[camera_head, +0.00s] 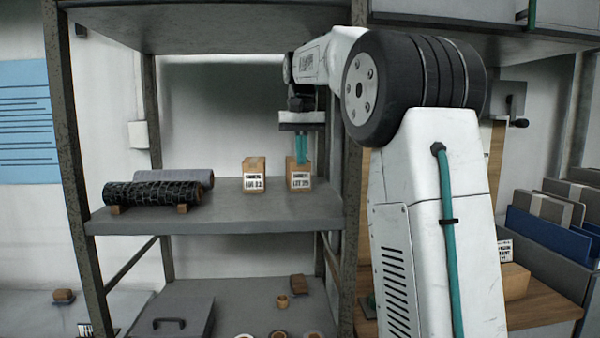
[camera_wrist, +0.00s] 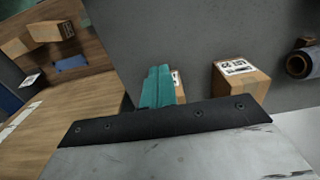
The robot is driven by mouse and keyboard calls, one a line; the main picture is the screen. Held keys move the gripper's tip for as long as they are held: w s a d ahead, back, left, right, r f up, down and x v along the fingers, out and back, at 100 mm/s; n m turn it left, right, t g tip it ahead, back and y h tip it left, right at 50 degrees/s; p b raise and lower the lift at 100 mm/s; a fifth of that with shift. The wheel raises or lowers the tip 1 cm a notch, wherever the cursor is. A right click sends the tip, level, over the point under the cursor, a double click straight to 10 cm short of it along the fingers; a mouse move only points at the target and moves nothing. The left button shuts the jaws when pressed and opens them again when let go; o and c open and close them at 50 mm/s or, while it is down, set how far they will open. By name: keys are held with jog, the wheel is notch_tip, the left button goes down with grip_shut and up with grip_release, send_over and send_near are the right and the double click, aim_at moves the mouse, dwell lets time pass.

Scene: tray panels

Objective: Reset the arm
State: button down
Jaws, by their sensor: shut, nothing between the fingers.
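My arm reaches from the right of the head view over the grey middle shelf (camera_head: 240,213). My gripper (camera_head: 302,160) points down with its teal fingers together and nothing between them. It is at the right-hand small box (camera_head: 300,180), in front of or just above it; I cannot tell whether they touch. In the wrist view my gripper (camera_wrist: 157,85) shows shut, partly hiding that box (camera_wrist: 180,90). The left-hand small box (camera_head: 254,178) stands apart from it on the shelf; it also shows in the wrist view (camera_wrist: 238,82).
Two rolls (camera_head: 152,192) lie at the shelf's left end. A shelf post (camera_head: 350,200) stands close to the right of my gripper, and an upper shelf (camera_head: 210,25) hangs above. The lower shelf holds a grey case (camera_head: 170,320). A wooden surface (camera_wrist: 75,95) lies left in the wrist view.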

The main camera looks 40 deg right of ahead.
jog(key=shift+r, duration=0.85)
